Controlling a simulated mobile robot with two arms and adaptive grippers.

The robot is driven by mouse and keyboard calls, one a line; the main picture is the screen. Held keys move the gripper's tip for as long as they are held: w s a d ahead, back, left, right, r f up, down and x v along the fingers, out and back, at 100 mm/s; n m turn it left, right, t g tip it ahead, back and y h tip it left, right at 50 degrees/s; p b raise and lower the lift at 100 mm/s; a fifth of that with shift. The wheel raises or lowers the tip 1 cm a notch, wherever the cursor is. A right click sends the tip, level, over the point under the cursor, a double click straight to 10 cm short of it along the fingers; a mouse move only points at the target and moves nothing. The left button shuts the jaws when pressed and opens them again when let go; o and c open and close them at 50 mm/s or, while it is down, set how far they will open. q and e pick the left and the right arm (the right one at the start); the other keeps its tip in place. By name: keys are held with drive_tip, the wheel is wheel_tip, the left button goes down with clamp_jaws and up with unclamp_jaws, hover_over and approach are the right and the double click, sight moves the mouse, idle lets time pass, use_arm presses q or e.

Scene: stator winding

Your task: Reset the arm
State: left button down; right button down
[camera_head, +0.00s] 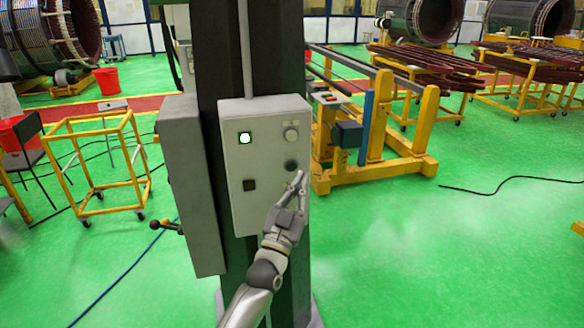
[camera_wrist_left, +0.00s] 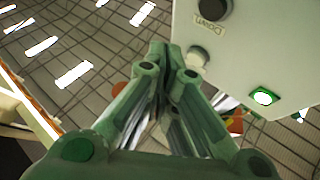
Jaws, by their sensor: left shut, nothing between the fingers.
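My left gripper (camera_head: 300,178) is shut and empty, raised in front of the lower right part of a pale control box (camera_head: 267,200). Its fingertips are near the dark round button (camera_head: 291,165); I cannot tell whether they touch it. In the left wrist view the shut fingers (camera_wrist_left: 168,60) point up beside the box (camera_wrist_left: 265,50). That view shows a dark button (camera_wrist_left: 212,8) labelled "Down", a pale button (camera_wrist_left: 197,57) and a lit green light (camera_wrist_left: 263,97). In the head view the lit light (camera_head: 245,138) is at the upper left of the box. My right gripper is not in view.
The box is mounted on a dark column (camera_head: 250,60), with a grey cabinet (camera_head: 190,185) at its left. A yellow frame cart (camera_head: 100,165) stands left and a yellow stand (camera_head: 375,135) right. Black cable (camera_head: 510,181) lies on the mostly clear green floor at right.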

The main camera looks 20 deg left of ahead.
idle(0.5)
use_arm(q)
wheel_tip(320, 180, down, 15)
drive_tip(key=g+b, duration=0.1)
drive_tip(key=g, duration=0.2)
drive_tip(key=s+f+g+b, duration=0.1)
drive_tip(key=s+f+g, duration=0.3)
drive_tip(key=f, duration=0.8)
drive_tip(key=s+f+g+b, duration=0.15)
drive_tip(key=s+f, duration=0.45)
drive_tip(key=f, duration=0.6)
drive_tip(key=s+f+g, duration=0.4)
drive_tip(key=s+f, duration=0.2)
drive_tip(key=f, duration=0.7)
drive_tip(key=s+a+f+g+b, duration=0.15)
drive_tip(key=s+f+g, duration=0.35)
drive_tip(key=s+f, duration=1.25)
drive_tip(key=s+a+f+g, duration=0.1)
drive_tip(key=s+f+g, duration=0.1)
drive_tip(key=s, duration=1)
drive_tip(key=s+a+f+n+g+y, duration=0.1)
drive_tip(key=s+f+g, duration=0.2)
drive_tip(key=s, duration=1)
drive_tip(key=shift+a+f+y+b, duration=0.3)
drive_tip(key=shift+a+f+b, duration=0.05)
drive_tip(key=shift+f+b, duration=0.1)
